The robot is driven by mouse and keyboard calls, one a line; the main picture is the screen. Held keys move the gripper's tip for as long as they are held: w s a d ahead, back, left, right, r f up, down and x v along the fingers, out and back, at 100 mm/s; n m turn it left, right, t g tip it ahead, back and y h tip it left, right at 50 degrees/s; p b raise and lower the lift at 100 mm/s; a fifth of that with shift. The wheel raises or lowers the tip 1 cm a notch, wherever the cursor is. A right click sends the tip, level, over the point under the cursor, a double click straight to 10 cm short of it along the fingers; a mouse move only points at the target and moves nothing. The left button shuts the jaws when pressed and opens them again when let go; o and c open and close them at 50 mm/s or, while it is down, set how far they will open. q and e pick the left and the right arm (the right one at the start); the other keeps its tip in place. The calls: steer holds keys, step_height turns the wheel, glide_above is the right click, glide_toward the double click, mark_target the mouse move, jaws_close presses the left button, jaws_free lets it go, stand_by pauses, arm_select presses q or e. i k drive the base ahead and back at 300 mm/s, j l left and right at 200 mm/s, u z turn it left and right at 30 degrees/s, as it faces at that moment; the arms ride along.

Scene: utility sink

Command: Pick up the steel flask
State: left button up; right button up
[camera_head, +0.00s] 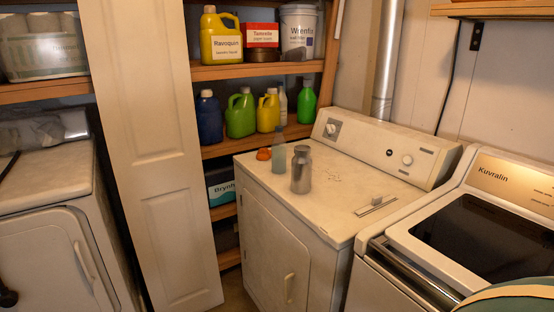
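The steel flask (301,171) is a grey metal bottle with a narrower neck and cap. Neither of my grippers can be made out in the head view. A small dark shape at the lower left edge is too cut off to identify.
An orange object (264,154) lies left of the pale bottle. A second machine marked Kuvralin (480,230) adjoins on the right. A white panelled door (150,150) stands left of the wooden shelves (255,70), which hold jugs and boxes. The machine top right of the flask is mostly clear.

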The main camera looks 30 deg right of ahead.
mark_target(302, 162)
steer(key=i+j+z, duration=0.2)
steer(key=i, duration=0.25)
steer(key=i+z, duration=0.2)
steer(key=i, duration=0.25)
steer(key=i+j+z, duration=0.2)
steer(key=i, duration=0.25)
steer(key=i+j+z, duration=0.1)
steer(key=z, duration=0.3)
steer(key=i+j+z, duration=0.1)
steer(key=z, duration=0.25)
steer(key=i+j+z, duration=0.1)
steer(key=z, duration=0.3)
steer(key=j+z, duration=0.2)
steer(key=z, duration=0.2)
steer(key=i, duration=0.05)
